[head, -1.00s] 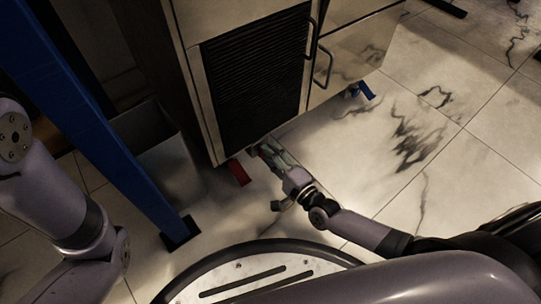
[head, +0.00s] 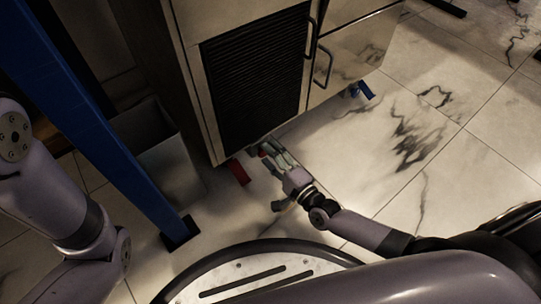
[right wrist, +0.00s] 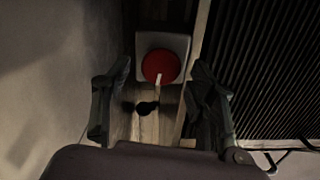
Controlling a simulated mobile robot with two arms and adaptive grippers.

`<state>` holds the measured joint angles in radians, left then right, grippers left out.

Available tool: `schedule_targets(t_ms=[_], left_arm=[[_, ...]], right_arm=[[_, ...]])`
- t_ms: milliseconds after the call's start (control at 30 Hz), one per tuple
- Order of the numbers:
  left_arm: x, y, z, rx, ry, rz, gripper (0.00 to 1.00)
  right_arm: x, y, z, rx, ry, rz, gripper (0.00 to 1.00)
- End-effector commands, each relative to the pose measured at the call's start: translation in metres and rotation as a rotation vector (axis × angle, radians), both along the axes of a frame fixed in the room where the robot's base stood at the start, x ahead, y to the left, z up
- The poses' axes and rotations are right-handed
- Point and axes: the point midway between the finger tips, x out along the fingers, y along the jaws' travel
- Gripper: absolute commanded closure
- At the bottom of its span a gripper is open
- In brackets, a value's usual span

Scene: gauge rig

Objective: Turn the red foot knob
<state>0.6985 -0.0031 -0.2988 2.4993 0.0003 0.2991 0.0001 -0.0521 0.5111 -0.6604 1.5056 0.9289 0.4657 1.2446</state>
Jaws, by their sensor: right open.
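The red foot knob (right wrist: 160,66) is a round red disc with a small pale mark at its lower edge, on a grey square mount in the right wrist view. In the head view a bit of red (head: 264,151) shows at my right fingertips, under the cabinet's lower edge. My right gripper (right wrist: 160,100) is open, one finger on each side below the knob in the picture. Nothing is between its fingers, and they look apart from the knob. My right gripper also shows low by the cabinet in the head view (head: 272,152). My left gripper is out of view.
The cabinet (head: 186,60) with a black grille stands above the floor. A red tab (head: 238,172) and a blue tab (head: 362,90) stick out at its base. A blue post (head: 110,140) and a grey bin (head: 165,150) stand left. The tiled floor at right is open.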

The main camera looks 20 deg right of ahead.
Motion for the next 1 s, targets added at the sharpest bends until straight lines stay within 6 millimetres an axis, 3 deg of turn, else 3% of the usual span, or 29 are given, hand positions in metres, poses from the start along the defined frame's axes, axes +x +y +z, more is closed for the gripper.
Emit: schedule_targets(t_ms=[600,1000], left_arm=[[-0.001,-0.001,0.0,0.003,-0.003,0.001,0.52],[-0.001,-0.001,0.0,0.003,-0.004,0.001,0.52]], right_arm=[[-0.101,-0.037,-0.001,-0.001,0.004,0.001,0.47],[-0.112,-0.041,0.0,0.0,0.001,0.0,0.47]])
